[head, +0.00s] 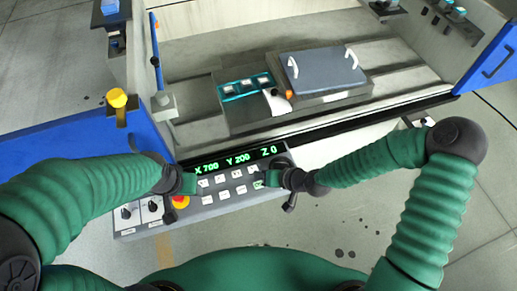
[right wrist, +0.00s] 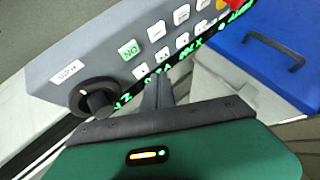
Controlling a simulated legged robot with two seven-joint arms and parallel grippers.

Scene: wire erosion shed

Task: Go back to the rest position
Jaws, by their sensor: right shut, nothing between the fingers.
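My right gripper (head: 264,180) is over the right part of the grey control panel (head: 222,208) in the head view. In the right wrist view its fingers (right wrist: 158,90) are closed together with nothing between them, close to the panel's buttons and display edge. Whether they touch the panel I cannot tell. My left gripper (head: 186,184) is over the panel's left part, by the red emergency button (head: 180,202). Its fingers are too small and hidden to read. Both arms are bent inward in front of me.
The panel's green display (head: 236,160) reads X 700 Y 200 Z 0. A black knob (right wrist: 95,98) and a green button (right wrist: 129,50) are near the right gripper. Behind is the machine bed with a grey handled plate (head: 322,72). A blue cover (head: 60,140) stands left; open floor lies right.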

